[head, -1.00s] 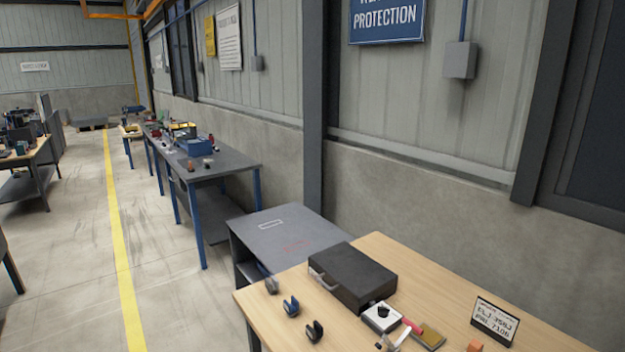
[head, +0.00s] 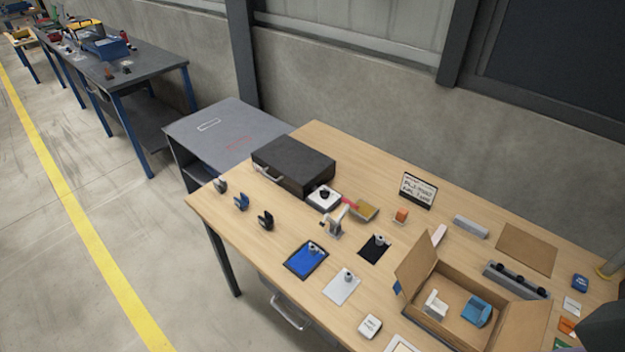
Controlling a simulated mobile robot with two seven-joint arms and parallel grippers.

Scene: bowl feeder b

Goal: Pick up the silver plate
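A flat light silver-grey plate (head: 336,292) lies on the wooden table near its front edge, with a small grey knob-like piece standing on it. To its left lies a blue plate (head: 300,265) with a dark border and a similar piece on it. Behind and to the right lies a black plate (head: 371,252), also with such a piece. Neither of my grippers is in view, and nothing touches the silver-grey plate.
The wooden table (head: 300,150) also holds a black case (head: 293,160), an open cardboard box (head: 417,262) with white and blue items, a small sign (head: 418,190), and several dark clips at left. A white block (head: 370,326) sits right of the silver-grey plate.

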